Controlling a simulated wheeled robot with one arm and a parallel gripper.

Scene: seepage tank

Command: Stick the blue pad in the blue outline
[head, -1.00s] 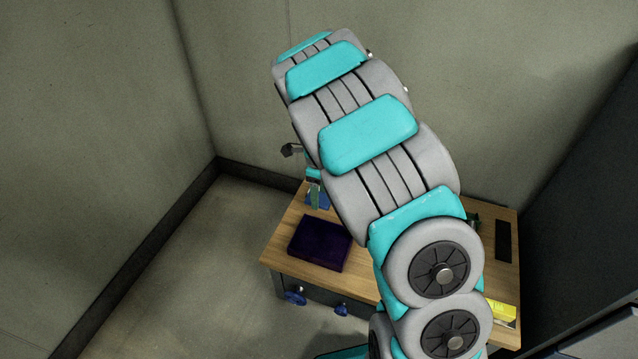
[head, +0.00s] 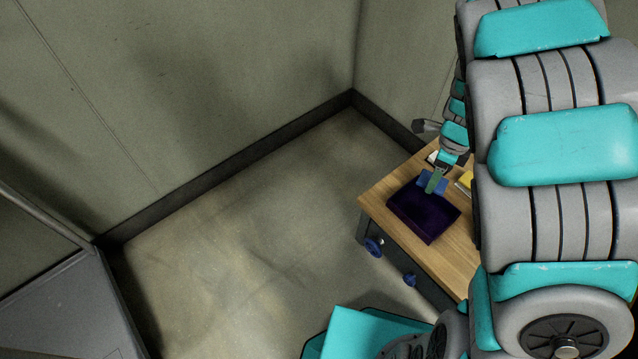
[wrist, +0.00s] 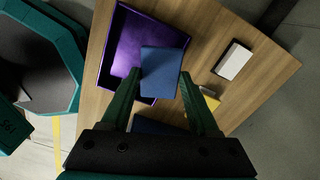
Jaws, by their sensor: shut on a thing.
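My gripper (wrist: 159,76) is shut on the blue pad (wrist: 161,66), a flat blue piece between its two green fingers. In the wrist view the pad covers part of a purple tray (wrist: 112,72). In the head view my gripper (head: 435,181) and the blue pad (head: 424,178) show at the far edge of the dark purple tray (head: 405,211); I cannot tell the height between them. I see no blue outline in any view.
The tray lies on a wooden table (head: 377,203) with blue drawer knobs (head: 373,246). A white block (wrist: 233,61) and a yellow item (wrist: 208,102) lie to the right in the wrist view. Another dark blue thing (wrist: 150,125) shows between the fingers. Open floor (head: 240,240) lies left of the table.

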